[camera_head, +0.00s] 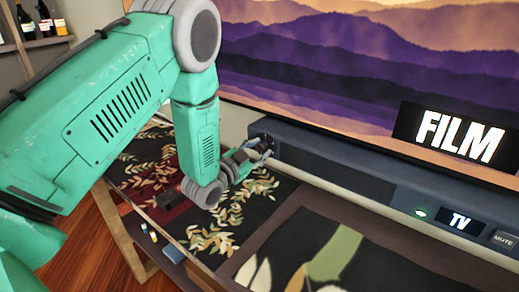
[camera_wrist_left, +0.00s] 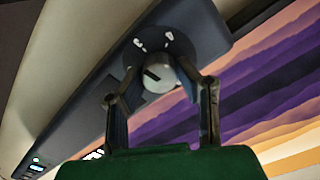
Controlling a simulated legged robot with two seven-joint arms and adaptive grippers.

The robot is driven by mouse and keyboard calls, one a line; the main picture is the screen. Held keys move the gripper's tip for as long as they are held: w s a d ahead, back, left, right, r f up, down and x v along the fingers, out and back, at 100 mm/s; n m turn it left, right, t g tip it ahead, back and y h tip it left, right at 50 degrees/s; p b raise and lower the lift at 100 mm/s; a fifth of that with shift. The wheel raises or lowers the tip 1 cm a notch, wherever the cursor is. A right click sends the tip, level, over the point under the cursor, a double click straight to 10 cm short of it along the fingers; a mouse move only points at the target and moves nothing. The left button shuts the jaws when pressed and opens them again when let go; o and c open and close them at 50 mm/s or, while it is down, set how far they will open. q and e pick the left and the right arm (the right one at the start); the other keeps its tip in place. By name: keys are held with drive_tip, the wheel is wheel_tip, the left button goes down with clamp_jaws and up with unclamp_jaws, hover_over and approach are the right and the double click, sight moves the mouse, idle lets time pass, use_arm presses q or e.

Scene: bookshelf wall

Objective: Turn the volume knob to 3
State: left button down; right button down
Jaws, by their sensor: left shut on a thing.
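The volume knob (camera_wrist_left: 158,78) is a round pale grey knob with a dark pointer mark, on a dark round dial at the end of the soundbar (camera_head: 340,160). A few white marks stand on the dial beyond the knob; I cannot read them surely. My left gripper (camera_wrist_left: 160,66) has a finger on each side of the knob and is shut on it. In the head view my left gripper (camera_head: 262,149) is at the soundbar's left end and largely hides the knob. My right gripper is not in view.
A large screen (camera_head: 340,60) with a "FILM" label stands behind the soundbar. A "TV" display (camera_head: 460,222) and a "MUTE" button (camera_head: 503,240) are at the bar's right. A patterned cabinet top (camera_head: 285,205) lies in front. Bottles (camera_head: 45,15) stand on a shelf at upper left.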

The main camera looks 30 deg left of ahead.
use_arm(q)
drive_tip(key=shift+s+f+m, duration=0.2)
drive_tip(key=shift+f+m, duration=0.2)
drive_tip(key=shift+m, duration=0.2)
drive_tip(key=c, duration=1.3)
unclamp_jaws()
drive_tip(key=shift+o, duration=0.5)
drive_tip(key=shift+w, duration=0.15)
drive_tip(key=shift+a, duration=0.1)
drive_tip(key=shift+r, duration=0.1)
drive_tip(key=s+a, duration=0.1)
drive_tip(key=s, duration=1.1)
